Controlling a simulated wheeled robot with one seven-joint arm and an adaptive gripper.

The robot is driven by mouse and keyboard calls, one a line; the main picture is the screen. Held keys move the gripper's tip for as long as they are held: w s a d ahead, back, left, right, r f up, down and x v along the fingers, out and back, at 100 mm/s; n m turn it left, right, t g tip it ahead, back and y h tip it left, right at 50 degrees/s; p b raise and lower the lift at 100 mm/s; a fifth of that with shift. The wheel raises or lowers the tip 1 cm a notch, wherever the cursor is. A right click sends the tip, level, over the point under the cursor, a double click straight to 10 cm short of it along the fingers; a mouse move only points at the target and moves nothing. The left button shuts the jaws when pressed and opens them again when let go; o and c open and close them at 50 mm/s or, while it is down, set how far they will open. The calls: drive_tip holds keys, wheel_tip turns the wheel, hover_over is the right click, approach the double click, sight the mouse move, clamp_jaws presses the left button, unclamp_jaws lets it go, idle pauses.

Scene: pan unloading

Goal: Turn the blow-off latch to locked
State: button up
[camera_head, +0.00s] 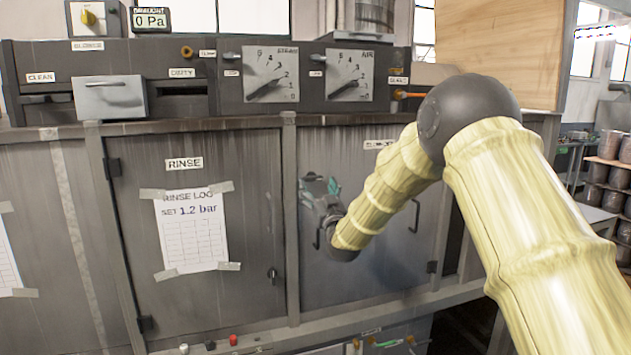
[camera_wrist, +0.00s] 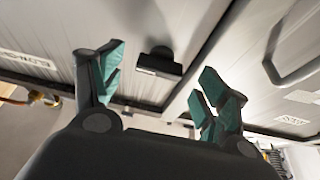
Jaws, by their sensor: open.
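The blow-off door (camera_head: 375,265) is a grey metal panel right of the rinse door, with its label (camera_head: 380,144) partly hidden by my arm. My gripper (camera_head: 320,186) is at the door's upper left, its teal fingertips spread. In the wrist view my gripper (camera_wrist: 158,82) is open and empty. A small black fitting (camera_wrist: 160,63) with a pale strip stands on the panel beyond and between the fingertips, apparently untouched. It may be the blow-off latch; I cannot read its strip or tell its setting. The blow-off label (camera_wrist: 28,60) shows upside down at left.
The rinse door (camera_head: 140,260) carries a paper log (camera_head: 191,232) and a small dark latch (camera_head: 272,275). A bar handle (camera_wrist: 290,55) shows at the wrist view's upper right. A ledge with knobs (camera_head: 233,340) runs below. Drawers and dials (camera_head: 270,75) sit above.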

drive_tip(key=shift+x, duration=1.05)
drive_tip(key=shift+c, duration=0.4)
drive_tip(key=c, duration=1)
drive_tip(key=shift+o, duration=0.2)
